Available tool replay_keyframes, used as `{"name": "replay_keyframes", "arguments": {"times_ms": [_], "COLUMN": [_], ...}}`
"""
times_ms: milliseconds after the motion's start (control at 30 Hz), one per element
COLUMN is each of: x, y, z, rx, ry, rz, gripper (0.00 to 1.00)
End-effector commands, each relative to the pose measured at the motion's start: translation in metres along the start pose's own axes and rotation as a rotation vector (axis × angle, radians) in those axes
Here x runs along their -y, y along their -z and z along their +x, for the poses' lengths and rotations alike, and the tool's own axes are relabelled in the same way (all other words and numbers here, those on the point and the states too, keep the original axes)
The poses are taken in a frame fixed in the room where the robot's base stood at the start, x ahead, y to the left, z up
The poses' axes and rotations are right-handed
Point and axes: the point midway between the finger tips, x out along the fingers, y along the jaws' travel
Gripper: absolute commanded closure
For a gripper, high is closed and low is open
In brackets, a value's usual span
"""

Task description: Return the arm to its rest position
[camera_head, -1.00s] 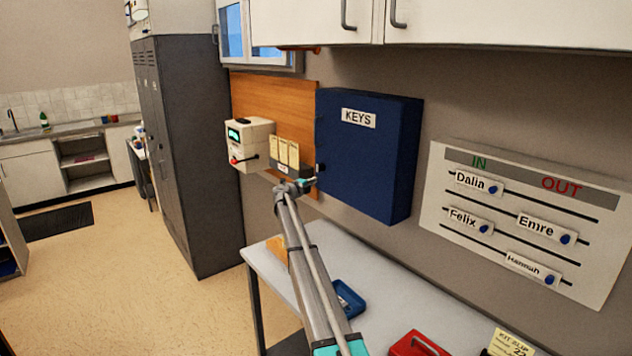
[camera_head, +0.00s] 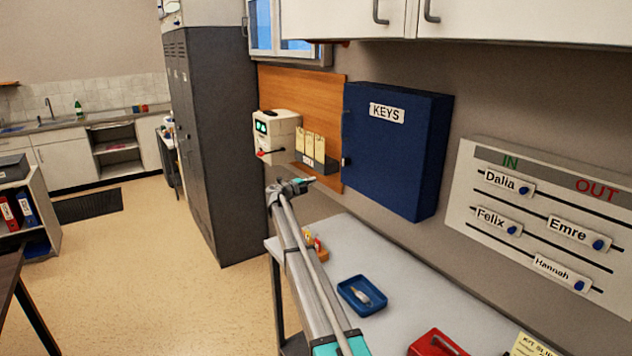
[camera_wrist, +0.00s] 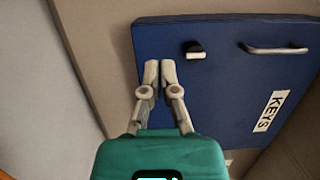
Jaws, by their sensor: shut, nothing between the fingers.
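My arm reaches up from the bottom of the head view, with my gripper (camera_head: 308,182) at its far end, left of the blue key cabinet (camera_head: 395,150). In the wrist view my gripper (camera_wrist: 159,68) has its two fingertips together, with nothing between them. The blue key cabinet (camera_wrist: 225,110) lies beyond the fingers there. Its door looks closed, with a small knob (camera_wrist: 195,50) and a bar handle (camera_wrist: 275,48) on it. I cannot tell the exact gap between fingertips and cabinet.
A grey table (camera_head: 400,270) below bears a blue tray (camera_head: 352,290) with a small item and a red box (camera_head: 436,344). A white wall device (camera_head: 277,135) and a card rack (camera_head: 315,162) are near my gripper. Tall dark lockers (camera_head: 215,140) stand left. Floor is open further left.

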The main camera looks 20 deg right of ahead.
Motion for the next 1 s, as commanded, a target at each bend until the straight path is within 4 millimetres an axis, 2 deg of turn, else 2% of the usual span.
{"name": "replay_keyframes", "arguments": {"times_ms": [433, 633, 867, 1000], "x": [0.000, 0.004, 0.016, 0.024], "y": [0.001, 0.001, -0.002, -0.005], "z": [0.001, -0.005, -0.029, -0.052], "rx": [0.001, 0.041, 0.197, 0.334], "ry": [0.001, 0.021, 0.092, 0.150], "rz": [0.000, -0.013, -0.067, -0.126], "gripper": [1.00, 1.00, 1.00, 1.00]}}
